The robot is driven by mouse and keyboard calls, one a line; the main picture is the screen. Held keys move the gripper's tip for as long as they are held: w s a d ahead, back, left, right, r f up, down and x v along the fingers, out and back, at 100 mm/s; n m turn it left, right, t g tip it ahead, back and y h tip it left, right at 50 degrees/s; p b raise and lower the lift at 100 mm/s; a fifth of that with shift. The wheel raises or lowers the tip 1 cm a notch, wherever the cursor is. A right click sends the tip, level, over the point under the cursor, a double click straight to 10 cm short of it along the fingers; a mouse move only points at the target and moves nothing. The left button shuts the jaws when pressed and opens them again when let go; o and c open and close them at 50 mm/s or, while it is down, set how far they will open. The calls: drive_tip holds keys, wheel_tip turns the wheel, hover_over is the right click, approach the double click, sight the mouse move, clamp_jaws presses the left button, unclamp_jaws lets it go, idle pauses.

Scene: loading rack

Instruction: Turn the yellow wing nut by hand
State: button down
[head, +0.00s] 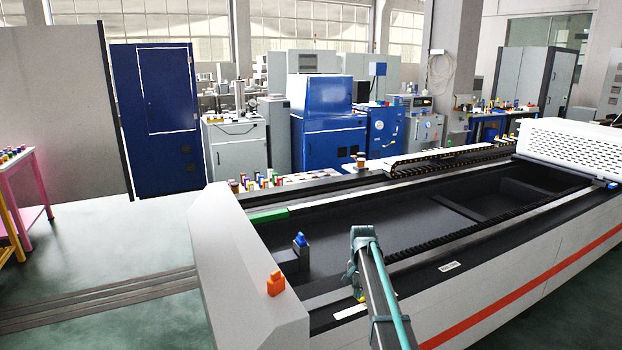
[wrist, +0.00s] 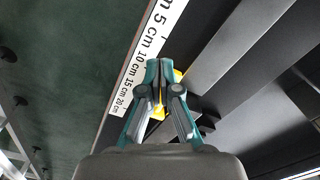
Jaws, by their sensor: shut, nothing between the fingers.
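My gripper (wrist: 159,68) has teal and grey fingers, drawn together and shut with nothing held. In the wrist view, a yellow part (wrist: 177,76), which looks like the wing nut, lies behind the fingertips. Only small bits of it show, beside the fingertips and between the finger links. The fingers hide most of its shape, and I cannot tell whether they touch it. In the head view my gripper (head: 361,238) hangs over the dark machine bed near its front edge.
A white strip with centimetre marks (wrist: 137,62) runs beside the gripper in the wrist view. In the head view, an orange block (head: 275,284) sits on the grey end housing (head: 232,250). A blue-topped piece (head: 300,241) stands left of my gripper. A green block (head: 268,215) lies behind it.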

drive_tip(key=shift+w+d, duration=0.2)
drive_tip(key=shift+w, duration=0.15)
idle(0.4)
drive_tip(key=shift+s, duration=0.1)
drive_tip(key=shift+s+a+r, duration=0.1)
drive_tip(key=shift+s+a, duration=0.1)
drive_tip(key=shift+s, duration=0.1)
wheel_tip(320, 180, up, 6)
drive_tip(key=p, duration=0.3)
idle(0.5)
